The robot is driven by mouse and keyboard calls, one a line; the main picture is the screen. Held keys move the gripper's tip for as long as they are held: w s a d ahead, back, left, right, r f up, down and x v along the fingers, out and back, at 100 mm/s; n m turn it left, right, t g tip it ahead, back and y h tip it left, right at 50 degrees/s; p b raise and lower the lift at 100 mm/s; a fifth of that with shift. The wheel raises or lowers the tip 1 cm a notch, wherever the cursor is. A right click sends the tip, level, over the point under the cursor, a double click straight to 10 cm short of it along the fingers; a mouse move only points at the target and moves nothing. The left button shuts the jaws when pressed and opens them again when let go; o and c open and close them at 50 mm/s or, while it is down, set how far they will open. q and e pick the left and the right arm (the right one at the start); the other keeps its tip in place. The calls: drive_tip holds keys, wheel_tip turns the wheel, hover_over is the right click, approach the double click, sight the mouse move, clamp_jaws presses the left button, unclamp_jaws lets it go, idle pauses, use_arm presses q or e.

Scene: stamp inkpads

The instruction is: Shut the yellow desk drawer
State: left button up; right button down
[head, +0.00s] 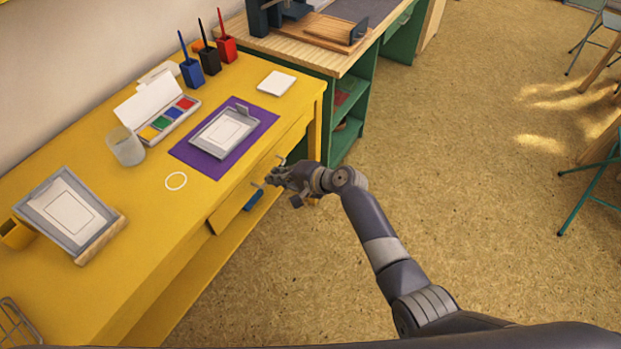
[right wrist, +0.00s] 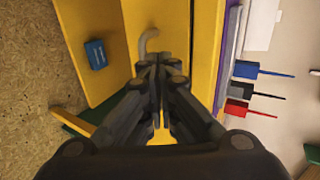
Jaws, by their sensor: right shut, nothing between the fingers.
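The yellow desk (head: 120,235) runs along the left of the head view. Its yellow drawer (head: 232,207) is in the front side below the top, and its near end appears to stand slightly out; the exact gap is unclear. My right gripper (head: 272,179) is shut and empty at the drawer front and hides part of it. The drawer front (right wrist: 172,22) shows there too. My left gripper is not in view.
On the desk are a purple mat (head: 186,151) with a framed pad, an ink palette, a glass (head: 126,147) and pen pots.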

drive_tip(key=shift+p+v, duration=0.55)
drive_tip(key=shift+v, duration=4.4)
drive_tip(key=s+d+f+n+g+h, duration=0.15)
drive_tip(key=s+d+f, duration=0.35)
drive_tip(key=f, duration=0.5)
drive_tip(key=s+d+f+h, duration=0.35)
drive_tip(key=s+f, duration=0.25)
drive_tip(key=f, duration=0.4)
drive_tip(key=s+d+f+n+g+h, duration=0.15)
drive_tip(key=s+d+f, duration=0.35)
drive_tip(key=f, duration=0.6)
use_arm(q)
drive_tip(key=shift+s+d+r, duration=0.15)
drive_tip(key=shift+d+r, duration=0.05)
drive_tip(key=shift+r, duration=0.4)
use_arm(e)
drive_tip(key=s+d+f+n+g+h, duration=0.1)
drive_tip(key=s+d+f+n, duration=0.1)
drive_tip(key=s, duration=0.8)
drive_tip(key=s+d+f+n+g+h, duration=0.1)
drive_tip(key=s+d+f, duration=0.3)
drive_tip(key=s, duration=0.7)
drive_tip(key=s+d+f+n+h, duration=0.1)
drive_tip(key=s+d+f+n, duration=0.2)
drive_tip(key=s+f, duration=0.3)
drive_tip(key=s, duration=0.4)
drive_tip(key=shift+s+g, duration=0.35)
drive_tip(key=shift+g, duration=0.05)
drive_tip(key=shift+f+h, duration=0.15)
drive_tip(key=shift+h, duration=0.1)
